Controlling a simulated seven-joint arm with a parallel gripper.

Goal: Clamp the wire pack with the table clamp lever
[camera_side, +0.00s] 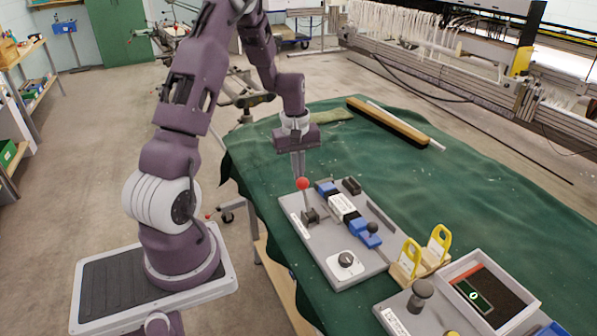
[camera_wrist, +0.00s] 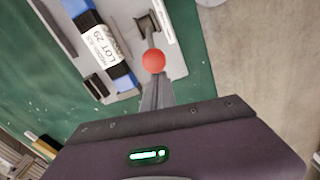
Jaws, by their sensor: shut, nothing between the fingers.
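The clamp lever (camera_side: 308,205) stands upright on a grey board, topped by a red ball knob (camera_side: 303,184). The knob also shows in the wrist view (camera_wrist: 154,61). The wire pack (camera_side: 343,207), with blue parts and a white label, lies on the board to the right of the lever. In the wrist view the pack (camera_wrist: 103,42) reads "LOT 29". My gripper (camera_side: 298,174) is shut and empty, pointing down, its fingertips close to the knob. I cannot tell whether they touch it. The lever's foot (camera_side: 311,217) is clear of my gripper.
The grey board (camera_side: 318,242) also carries a black knob (camera_side: 346,259) and a black block (camera_side: 351,185). Yellow-handled tools (camera_side: 437,243) and a grey tray (camera_side: 521,316) stand to the right. The green cloth (camera_side: 420,180) behind is mostly free.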

